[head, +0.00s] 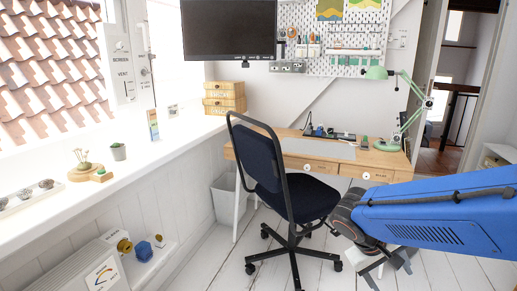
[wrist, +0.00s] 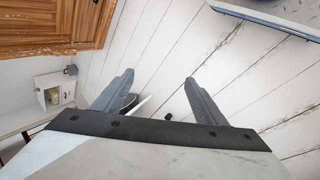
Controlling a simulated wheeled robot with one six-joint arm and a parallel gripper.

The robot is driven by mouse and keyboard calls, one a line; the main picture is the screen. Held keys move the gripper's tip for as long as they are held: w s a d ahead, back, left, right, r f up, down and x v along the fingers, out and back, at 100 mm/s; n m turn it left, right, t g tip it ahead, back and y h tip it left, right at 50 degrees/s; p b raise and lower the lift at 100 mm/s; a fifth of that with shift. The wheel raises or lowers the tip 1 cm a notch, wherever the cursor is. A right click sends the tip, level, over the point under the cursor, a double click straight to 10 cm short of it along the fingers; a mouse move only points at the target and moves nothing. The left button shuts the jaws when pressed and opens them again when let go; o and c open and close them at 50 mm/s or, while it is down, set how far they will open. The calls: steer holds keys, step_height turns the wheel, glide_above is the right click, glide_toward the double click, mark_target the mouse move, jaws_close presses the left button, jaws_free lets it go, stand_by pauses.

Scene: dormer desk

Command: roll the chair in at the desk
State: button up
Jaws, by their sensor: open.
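The chair (head: 311,200), dark blue with a black frame and a castered star base, stands on the floor in front of the desk in the head view. Its backrest (head: 254,158) is toward me and left, and partly covers the desk's left end. The wooden desk (head: 374,158) has a white mat and drawers with white knobs. Whether the seat reaches under the desktop cannot be told. My gripper (head: 388,272) is low, right of the chair and apart from it. In the wrist view my gripper (wrist: 158,80) has its fingers spread with only floor between them.
A grey bin (head: 227,198) stands left of the chair under the sill. A green lamp (head: 402,98) and small items are on the desk. A radiator-like white unit (head: 88,270) is at lower left. White plank floor (head: 215,262) is clear around the chair's near side.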

steer(key=s+a+r+m+t+y, duration=0.1)
steer(key=s+a+r+t+y, duration=0.2)
steer(key=s+y, duration=0.3)
steer(key=shift+s+a+r+m+t+y, duration=0.35)
steer(key=shift+s+a+r, duration=0.5)
steer(key=shift+s, duration=1.3)
